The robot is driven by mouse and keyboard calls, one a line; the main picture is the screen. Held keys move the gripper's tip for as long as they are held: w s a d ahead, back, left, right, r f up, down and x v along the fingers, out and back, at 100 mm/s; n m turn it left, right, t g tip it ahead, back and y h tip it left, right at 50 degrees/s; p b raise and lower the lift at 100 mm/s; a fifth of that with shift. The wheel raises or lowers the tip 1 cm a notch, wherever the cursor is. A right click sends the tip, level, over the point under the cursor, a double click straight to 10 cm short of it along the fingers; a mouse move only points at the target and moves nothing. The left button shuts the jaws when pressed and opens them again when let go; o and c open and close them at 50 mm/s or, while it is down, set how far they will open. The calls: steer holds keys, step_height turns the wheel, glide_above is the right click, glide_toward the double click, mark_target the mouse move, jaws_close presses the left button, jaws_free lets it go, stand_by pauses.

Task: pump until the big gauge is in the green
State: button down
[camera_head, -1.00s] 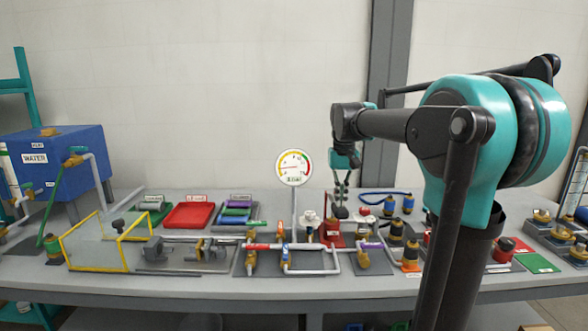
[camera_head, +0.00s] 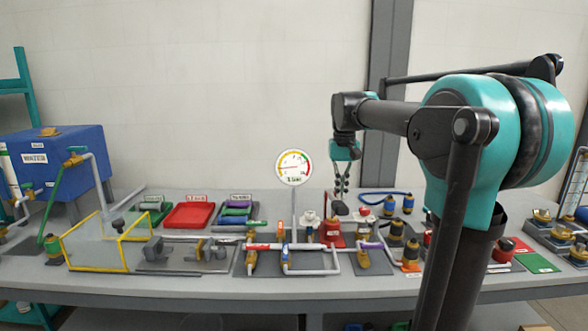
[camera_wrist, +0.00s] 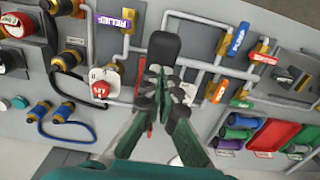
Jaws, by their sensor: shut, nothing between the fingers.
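The big round gauge (camera_head: 292,166) stands on a post at the middle of the bench. Its coloured arc shows yellow at left, green near the top and red at right. The thin needle seems to point left, outside the green. The pump's black handle knob (camera_head: 340,208) stands above its red body (camera_head: 331,233). My gripper (camera_head: 341,195) is over the knob, fingers pointing down. In the wrist view my gripper (camera_wrist: 164,72) is shut and empty, its tips close to the black knob (camera_wrist: 164,46). I cannot tell whether they touch.
Pipes with tagged valves (camera_head: 285,252) run in front of the gauge post. A purple RELIEF tag (camera_wrist: 115,21) is near the knob. Black-and-orange fittings and a blue hose (camera_head: 383,195) crowd the right. Red tray (camera_head: 190,215) and yellow-framed guard (camera_head: 95,242) are at left.

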steer(key=shift+f, duration=4.6)
steer(key=shift+r, duration=4.6)
